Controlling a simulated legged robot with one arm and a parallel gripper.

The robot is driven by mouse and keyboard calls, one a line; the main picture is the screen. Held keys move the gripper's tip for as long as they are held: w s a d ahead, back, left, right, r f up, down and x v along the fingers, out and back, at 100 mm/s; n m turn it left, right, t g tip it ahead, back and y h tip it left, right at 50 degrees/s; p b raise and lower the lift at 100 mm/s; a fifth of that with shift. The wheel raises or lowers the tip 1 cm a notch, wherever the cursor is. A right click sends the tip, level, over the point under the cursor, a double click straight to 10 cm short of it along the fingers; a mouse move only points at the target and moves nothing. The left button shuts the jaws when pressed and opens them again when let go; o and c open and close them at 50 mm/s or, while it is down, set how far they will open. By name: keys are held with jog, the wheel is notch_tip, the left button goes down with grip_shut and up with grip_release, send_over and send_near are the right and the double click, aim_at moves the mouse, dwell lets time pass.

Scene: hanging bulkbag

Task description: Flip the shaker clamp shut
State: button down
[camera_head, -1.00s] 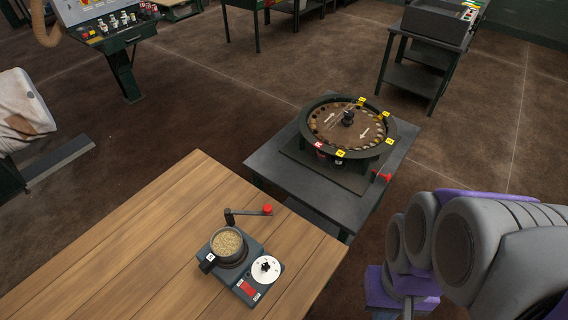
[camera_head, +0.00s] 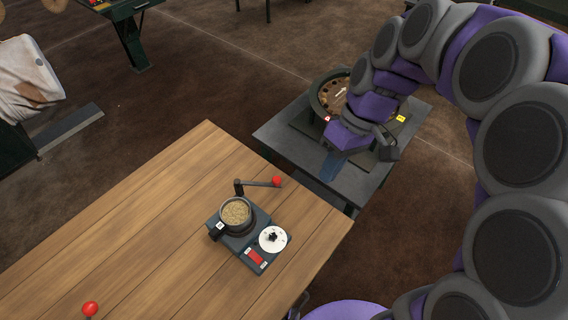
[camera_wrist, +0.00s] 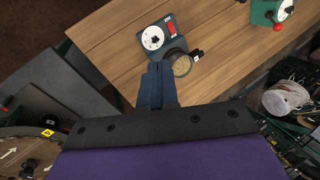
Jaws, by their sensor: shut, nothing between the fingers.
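The shaker (camera_head: 243,243) is a dark grey base on the wooden table, with a white dial and a red switch. A cup of grain (camera_head: 236,212) sits on it. Its clamp lever (camera_head: 258,183) is a dark arm with a red ball at its right end, standing out sideways from a post behind the cup. My gripper (camera_head: 332,168) is shut and empty, above the grey side table, right of the red ball and apart from it. In the wrist view, the shaker (camera_wrist: 156,36) lies beyond my shut fingers (camera_wrist: 158,68); the lever does not show there.
The wooden table (camera_head: 150,220) has wide bare room left of the shaker. A round ring machine (camera_head: 332,88) on the grey side table (camera_head: 285,135) is partly hidden by my arm. Another red knob (camera_head: 90,309) stands at the table's near edge.

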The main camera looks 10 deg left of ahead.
jog(key=w+a+f+n, duration=0.2)
jog(key=w+f, duration=0.2)
jog(key=w, duration=0.3)
jog(key=w+a+f+n+y, duration=0.1)
jog(key=w+a+f+n, duration=0.1)
jog(key=w, duration=0.5)
jog(key=w+a+f+n+g+y+p, duration=0.1)
jog(key=w+a+f+n, duration=0.1)
jog(key=w+f+n, duration=0.2)
jog(key=w+f, duration=0.2)
jog(key=w, duration=0.1)
jog(key=shift+a+f, duration=0.15)
jog(key=shift+f, duration=0.05)
jog(key=s+a+f+b, duration=0.2)
jog(key=s+a+f, duration=0.3)
jog(key=s+f, duration=0.2)
jog(key=shift+s+a+f, duration=0.15)
jog(key=shift+s+f, duration=0.2)
jog(key=shift+f, duration=0.15)
jog(key=shift+s+a, duration=0.1)
jog(key=shift+s, duration=0.05)
